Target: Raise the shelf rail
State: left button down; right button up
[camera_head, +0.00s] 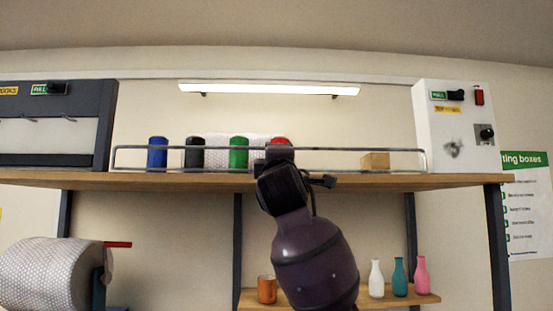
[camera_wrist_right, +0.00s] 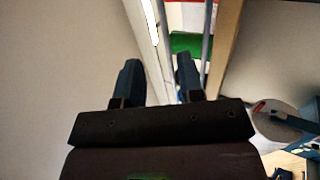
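The shelf rail (camera_head: 345,150) is a thin grey metal frame along the front edge of the wooden shelf (camera_head: 210,181). It stands low, in front of the cans. My right gripper (camera_head: 279,150) reaches up from below to the rail's upper bar, right of its green can. In the right wrist view, my right gripper's fingers (camera_wrist_right: 159,80) are apart, with a gap between them. A thin rail bar (camera_wrist_right: 168,70) shows in that gap; contact cannot be told. My left gripper is not in view.
On the shelf stand a blue can (camera_head: 157,152), a black can (camera_head: 194,152), a green can (camera_head: 239,151), a red-topped item (camera_head: 279,141) and a small carton (camera_head: 375,160). A white control box (camera_head: 455,130) stands at the right end. Bottles (camera_head: 399,277) stand on a lower shelf.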

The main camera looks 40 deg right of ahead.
jog(key=v, duration=0.3)
jog(key=shift+s+b, duration=0.15)
jog(key=shift+b, duration=0.15)
dwell(0.3)
